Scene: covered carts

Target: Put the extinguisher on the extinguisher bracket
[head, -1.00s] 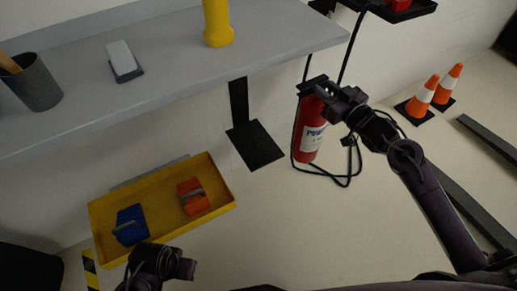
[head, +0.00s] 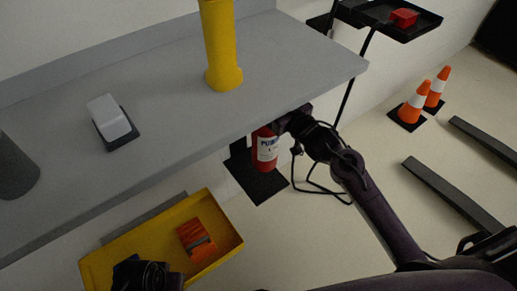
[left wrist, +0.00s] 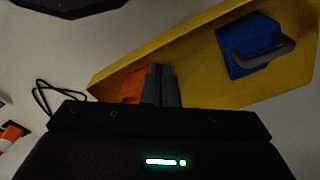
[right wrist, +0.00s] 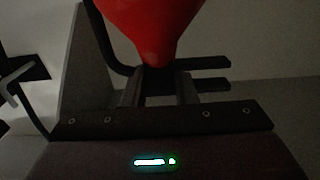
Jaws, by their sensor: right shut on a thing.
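The red extinguisher (head: 265,150) with a white label hangs below the shelf edge in the head view, its top hidden by the shelf and gripper. In the right wrist view its red body (right wrist: 152,25) fills the top centre. My right gripper (right wrist: 157,88) is shut on its narrow end. Two dark horizontal prongs (right wrist: 212,62) show just behind the fingers; they may be the extinguisher bracket, but I cannot tell for sure. My left gripper (left wrist: 161,86) is shut and empty, above the yellow tray.
A grey shelf (head: 300,60) overhangs the extinguisher and bears a yellow cylinder (head: 222,50). A black plate (head: 265,187) lies below. The yellow tray (head: 225,262) holds an orange item (head: 196,240) and a blue item (left wrist: 256,48). Traffic cones (head: 414,103) stand on the right.

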